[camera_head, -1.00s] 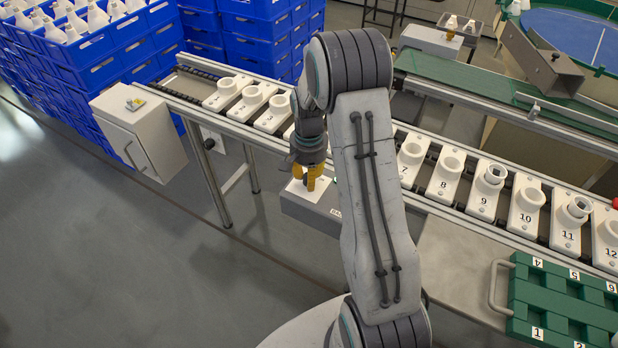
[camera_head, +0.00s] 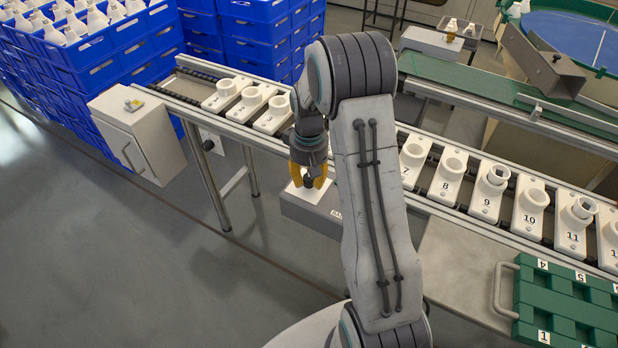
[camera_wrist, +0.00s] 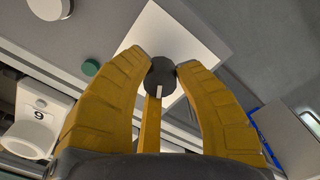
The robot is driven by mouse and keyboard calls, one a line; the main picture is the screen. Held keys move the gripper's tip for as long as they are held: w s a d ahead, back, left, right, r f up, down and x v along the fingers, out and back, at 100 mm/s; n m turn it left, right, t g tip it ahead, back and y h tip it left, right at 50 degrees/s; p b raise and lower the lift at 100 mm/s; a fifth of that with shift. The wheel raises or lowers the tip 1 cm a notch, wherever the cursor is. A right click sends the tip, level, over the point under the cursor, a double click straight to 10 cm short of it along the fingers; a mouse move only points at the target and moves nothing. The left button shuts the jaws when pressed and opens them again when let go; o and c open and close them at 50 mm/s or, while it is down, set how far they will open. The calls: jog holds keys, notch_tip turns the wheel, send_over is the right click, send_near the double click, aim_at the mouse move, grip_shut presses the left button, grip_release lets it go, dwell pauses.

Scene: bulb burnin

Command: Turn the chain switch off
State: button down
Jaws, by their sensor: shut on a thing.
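The chain switch appears as a round black knob (camera_wrist: 160,78) with a white pointer mark, on a white plate (camera_wrist: 185,40). In the wrist view the mark points down toward my palm. My gripper (camera_wrist: 161,72) has its yellow fingers closed around the knob, touching it on both sides. In the head view my gripper (camera_head: 308,182) is over the white plate on a grey control box (camera_head: 310,211) at the front of the conveyor. My fingers largely cover the knob there.
A green button (camera_wrist: 91,67) and a pale round part (camera_wrist: 49,6) lie beside the plate. White numbered carriers (camera_head: 447,180) line the conveyor behind. A white cabinet (camera_head: 140,135) stands left, and a green case (camera_head: 560,300) lies front right. Open floor is front left.

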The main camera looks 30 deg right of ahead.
aim_at(309, 177)
jog(key=shift+s+f+n, duration=0.1)
jog(key=shift+s+n, duration=0.05)
jog(key=shift+n, duration=0.25)
jog(key=c, duration=0.9)
grip_release()
jog(key=shift+o, duration=0.2)
notch_tip(309, 177, up, 12)
dwell(0.5)
